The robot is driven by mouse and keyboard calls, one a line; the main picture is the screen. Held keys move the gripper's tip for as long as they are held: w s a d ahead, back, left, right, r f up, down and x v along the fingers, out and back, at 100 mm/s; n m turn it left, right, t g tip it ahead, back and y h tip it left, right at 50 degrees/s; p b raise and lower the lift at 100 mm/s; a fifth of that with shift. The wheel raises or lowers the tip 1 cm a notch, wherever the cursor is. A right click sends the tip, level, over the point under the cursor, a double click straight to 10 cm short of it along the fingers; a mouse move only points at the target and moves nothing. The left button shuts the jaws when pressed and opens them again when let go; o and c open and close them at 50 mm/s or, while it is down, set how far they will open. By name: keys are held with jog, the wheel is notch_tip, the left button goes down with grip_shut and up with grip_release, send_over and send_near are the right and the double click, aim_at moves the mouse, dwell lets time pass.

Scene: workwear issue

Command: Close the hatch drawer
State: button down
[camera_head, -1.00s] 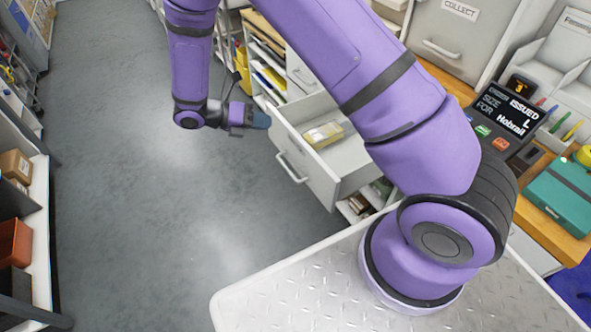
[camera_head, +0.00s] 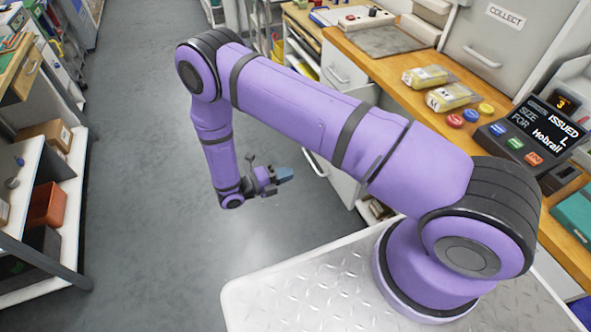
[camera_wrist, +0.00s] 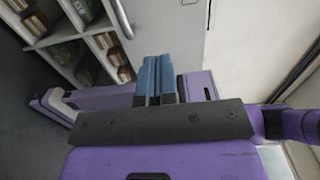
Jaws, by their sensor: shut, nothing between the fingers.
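The pale grey drawer front (camera_head: 338,180) with its bar handle (camera_head: 313,162) shows below the counter in the head view. My arm covers most of this drawer, so its inside and how far it stands out are hidden. My gripper (camera_head: 286,173) is shut and empty, just left of the drawer front and handle in the picture. In the wrist view, my blue fingertips (camera_wrist: 159,62) lie together over a pale panel (camera_wrist: 175,28). A bar handle (camera_wrist: 122,18) is on its left side. I cannot tell whether the fingers touch the panel.
Two yellow packets (camera_head: 440,88) lie on the wooden counter (camera_head: 385,68), near the COLLECT hatch (camera_head: 495,45). A shelf unit (camera_head: 30,180) with an orange bin (camera_head: 48,203) stands on the left. The grey floor (camera_head: 150,130) between is clear.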

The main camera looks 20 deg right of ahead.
jog(key=d, duration=1.2)
jog(key=shift+w+d, duration=0.2)
jog(key=d, duration=2)
jog(key=w+d, duration=0.1)
jog(key=d, duration=1)
jog(key=shift+d, duration=0.1)
jog(key=shift+d+r, duration=0.1)
jog(key=shift+d, duration=0.2)
jog(key=shift+a, duration=0.45)
jog(key=a, duration=1.3)
jog(key=shift+s+a, duration=0.2)
jog(key=shift+a, duration=0.2)
